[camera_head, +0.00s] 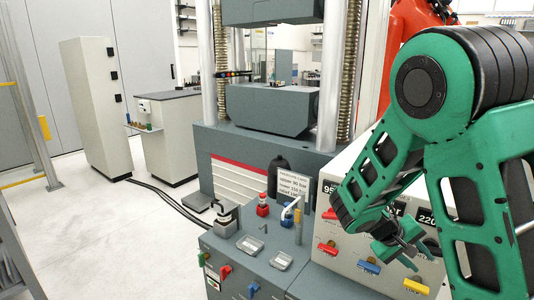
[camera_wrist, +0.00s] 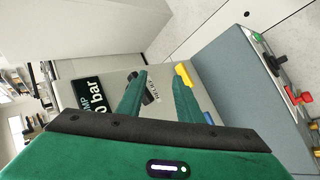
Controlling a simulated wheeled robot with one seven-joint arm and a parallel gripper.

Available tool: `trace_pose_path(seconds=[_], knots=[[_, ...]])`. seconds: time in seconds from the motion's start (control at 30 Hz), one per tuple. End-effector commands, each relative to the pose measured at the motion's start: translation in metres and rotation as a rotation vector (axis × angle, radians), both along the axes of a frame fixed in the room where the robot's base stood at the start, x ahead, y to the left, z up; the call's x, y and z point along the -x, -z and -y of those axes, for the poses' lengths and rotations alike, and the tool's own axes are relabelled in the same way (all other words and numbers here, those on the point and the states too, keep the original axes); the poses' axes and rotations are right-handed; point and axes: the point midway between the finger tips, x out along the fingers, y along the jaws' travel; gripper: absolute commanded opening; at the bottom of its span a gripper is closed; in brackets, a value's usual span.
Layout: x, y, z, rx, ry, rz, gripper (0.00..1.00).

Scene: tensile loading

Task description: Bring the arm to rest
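My green arm reaches in from the right in the head view and is bent, with its wrist low. My gripper (camera_head: 408,247) hangs in front of the light-grey control panel (camera_head: 345,262). In the wrist view, the two green fingers of my gripper (camera_wrist: 160,80) stand apart with nothing between them. Beyond them is the panel face, with a black handle and a yellow handle (camera_wrist: 182,74). The fingers look apart from the handles, but the exact distance cannot be told. The arm hides part of the panel's right side.
A testing machine (camera_head: 268,108) with steel columns stands behind the dark-grey bench (camera_head: 243,262). The bench holds small trays, a red fitting (camera_head: 263,204) and a sign (camera_head: 291,186). An orange robot (camera_head: 408,20) stands behind my arm. Open floor (camera_head: 110,240) lies left.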

Motion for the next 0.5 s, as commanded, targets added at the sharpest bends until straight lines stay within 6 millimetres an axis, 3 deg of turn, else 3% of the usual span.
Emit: trace_pose_path(seconds=[0.2, 0.5], knots=[[0.060, -0.017, 0.026, -0.216, 0.199, 0.019, 0.33], [0.141, -0.043, 0.031, -0.481, 0.408, 0.058, 0.33]])
